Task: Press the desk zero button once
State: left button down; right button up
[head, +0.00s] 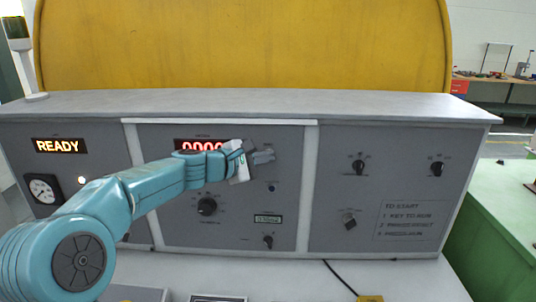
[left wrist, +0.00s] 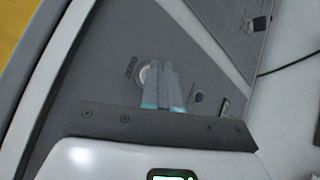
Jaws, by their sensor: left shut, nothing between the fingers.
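The desk zero button (left wrist: 144,74) is a round, pale-rimmed button on the grey panel in the left wrist view, beside a small label that seems to read ZERO. My left gripper (left wrist: 164,68) is shut and empty, and its fingertips overlap the button's edge in that view. I cannot tell whether they touch it. In the head view the left gripper (head: 263,157) is in front of the desk's middle panel, right of the red digit display (head: 195,146), and it hides the button there. My right gripper is not in view.
The middle panel also has a black knob (head: 207,206), a small dark button (head: 272,187) and a lower switch (head: 268,241). A lit READY display (head: 57,146) and a gauge (head: 43,189) are on the left. The right panel (head: 395,185) has several knobs. A yellow guard (head: 240,45) stands behind.

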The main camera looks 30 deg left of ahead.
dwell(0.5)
pick_arm(q)
jog(key=shift+s+d+b, duration=0.4)
jog(key=shift+s+b, duration=0.1)
jog(key=shift+s, duration=0.15)
jog(key=s+d, duration=0.1)
jog(key=s+b, duration=0.1)
jog(key=s+d+b, duration=0.1)
jog(key=s, duration=0.1)
jog(key=shift+s+d, duration=0.1)
jog(key=shift+d, duration=0.2)
dwell(0.6)
